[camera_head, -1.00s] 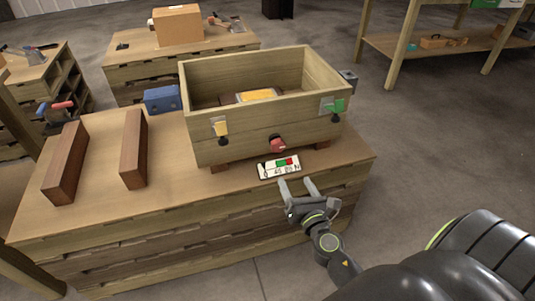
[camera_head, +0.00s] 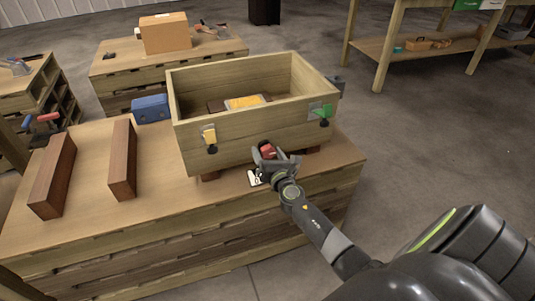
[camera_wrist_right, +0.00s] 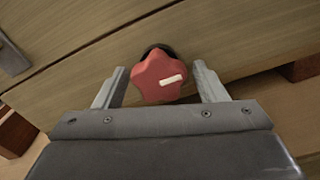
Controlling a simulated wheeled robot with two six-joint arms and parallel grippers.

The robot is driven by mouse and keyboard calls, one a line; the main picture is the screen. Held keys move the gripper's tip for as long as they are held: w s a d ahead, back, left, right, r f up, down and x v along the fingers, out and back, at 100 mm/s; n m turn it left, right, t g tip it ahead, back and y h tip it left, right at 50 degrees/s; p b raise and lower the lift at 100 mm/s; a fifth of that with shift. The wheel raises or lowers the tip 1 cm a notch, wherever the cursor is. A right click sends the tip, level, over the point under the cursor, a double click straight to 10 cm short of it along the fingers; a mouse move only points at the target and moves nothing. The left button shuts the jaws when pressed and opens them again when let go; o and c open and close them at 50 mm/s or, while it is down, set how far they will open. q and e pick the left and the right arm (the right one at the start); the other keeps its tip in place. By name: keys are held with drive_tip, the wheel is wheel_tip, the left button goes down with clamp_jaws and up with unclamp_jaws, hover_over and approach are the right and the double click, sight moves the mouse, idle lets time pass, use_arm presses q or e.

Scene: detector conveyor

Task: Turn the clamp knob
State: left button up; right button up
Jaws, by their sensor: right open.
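The clamp knob (camera_head: 268,151) is a red, lobed knob low on the front wall of the wooden box (camera_head: 235,133). In the right wrist view the knob (camera_wrist_right: 160,78) shows a short white mark and a dark collar behind it. My right gripper (camera_head: 275,156) is open, with one finger on each side of the knob. In the wrist view its fingertips (camera_wrist_right: 160,78) stand apart from the knob, with a gap on both sides. My left gripper is not in view.
A white scale plate (camera_head: 256,178) below the knob is partly hidden by my gripper. A yellow latch (camera_head: 209,134) and a green latch (camera_head: 320,111) sit on the box front. Two brown blocks (camera_head: 122,160) and a blue box (camera_head: 151,108) stand on the bench.

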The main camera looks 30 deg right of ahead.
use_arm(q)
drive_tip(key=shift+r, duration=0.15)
use_arm(e)
drive_tip(key=shift+w, duration=0.25)
drive_tip(key=c, duration=1)
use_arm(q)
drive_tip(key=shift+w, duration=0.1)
use_arm(e)
drive_tip(key=shift+m, duration=0.4)
